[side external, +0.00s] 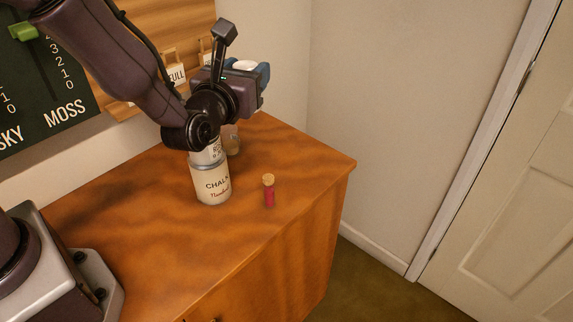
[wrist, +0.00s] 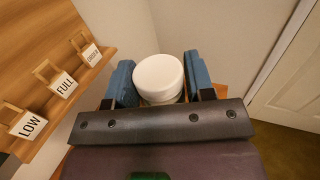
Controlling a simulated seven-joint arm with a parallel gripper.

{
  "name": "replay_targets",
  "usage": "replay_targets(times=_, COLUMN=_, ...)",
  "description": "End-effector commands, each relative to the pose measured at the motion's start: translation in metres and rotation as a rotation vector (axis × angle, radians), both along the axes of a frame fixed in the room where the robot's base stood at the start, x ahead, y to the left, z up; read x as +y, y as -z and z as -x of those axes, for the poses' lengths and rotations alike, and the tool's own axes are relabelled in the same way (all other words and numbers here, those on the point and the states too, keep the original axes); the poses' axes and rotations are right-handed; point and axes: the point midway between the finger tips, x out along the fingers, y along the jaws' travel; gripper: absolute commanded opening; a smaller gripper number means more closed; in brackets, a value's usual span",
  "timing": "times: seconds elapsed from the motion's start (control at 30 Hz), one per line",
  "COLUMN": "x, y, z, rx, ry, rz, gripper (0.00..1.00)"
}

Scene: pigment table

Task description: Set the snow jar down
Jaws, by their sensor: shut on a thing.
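My gripper (side external: 258,80) is raised above the far part of the wooden cabinet top. Its blue fingers are shut on a white jar, which I take for the snow jar (side external: 244,65). In the wrist view the white round lid of the snow jar (wrist: 159,76) shows between the two blue fingers. The jar's lower part and label are hidden by the gripper. It is held up clear of the cabinet top (side external: 140,222).
A cream chalk jar (side external: 212,186) stands below my arm, with another labelled jar seemingly on it. A small glass jar (side external: 233,142) is behind. A corked red vial (side external: 269,190) stands to the right. Tags hang on a wooden wall board (wrist: 50,45). The front cabinet top is clear.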

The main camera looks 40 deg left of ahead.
Motion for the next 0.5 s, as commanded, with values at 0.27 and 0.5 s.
replay_targets(times=0.27, x=0.020, y=0.033, z=-0.053, rx=-0.002, ry=-0.187, rz=-0.002, gripper=0.23)
replay_targets(times=0.5, x=0.039, y=0.084, z=-0.100, rx=0.001, ry=-0.422, rz=-0.003, gripper=0.23)
